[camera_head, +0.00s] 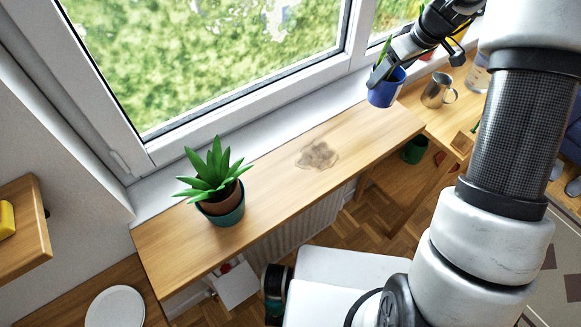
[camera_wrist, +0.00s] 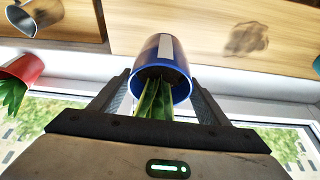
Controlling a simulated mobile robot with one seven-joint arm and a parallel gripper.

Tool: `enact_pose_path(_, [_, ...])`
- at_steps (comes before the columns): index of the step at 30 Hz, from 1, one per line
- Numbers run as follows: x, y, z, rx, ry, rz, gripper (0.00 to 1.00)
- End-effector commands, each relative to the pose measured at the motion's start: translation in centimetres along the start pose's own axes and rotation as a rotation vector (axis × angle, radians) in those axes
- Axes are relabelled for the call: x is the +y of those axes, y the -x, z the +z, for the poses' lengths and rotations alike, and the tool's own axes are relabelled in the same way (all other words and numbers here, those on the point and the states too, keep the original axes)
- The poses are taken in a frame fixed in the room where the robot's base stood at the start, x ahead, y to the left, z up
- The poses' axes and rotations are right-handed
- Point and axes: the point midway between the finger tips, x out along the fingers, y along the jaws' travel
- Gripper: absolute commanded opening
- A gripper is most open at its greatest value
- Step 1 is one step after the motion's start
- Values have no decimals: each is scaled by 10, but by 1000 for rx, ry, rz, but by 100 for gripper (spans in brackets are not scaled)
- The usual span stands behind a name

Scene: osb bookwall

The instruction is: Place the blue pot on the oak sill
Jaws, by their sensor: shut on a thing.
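An aloe in a teal pot (camera_head: 222,207) stands on the sill's left part. To the right, a metal mug (camera_head: 437,90) stands on a wooden surface. A red pot (camera_wrist: 22,70) shows in the wrist view. The window (camera_head: 200,60) runs behind the sill. The sill around the stain is clear.

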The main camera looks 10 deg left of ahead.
Motion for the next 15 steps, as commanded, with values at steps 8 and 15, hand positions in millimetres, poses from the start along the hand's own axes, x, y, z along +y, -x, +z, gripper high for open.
enact_pose_path(8, [6,-3,-2,0,41,-15,16])
enact_pose_path(15, [6,-42,14,-2,39,-15,16])
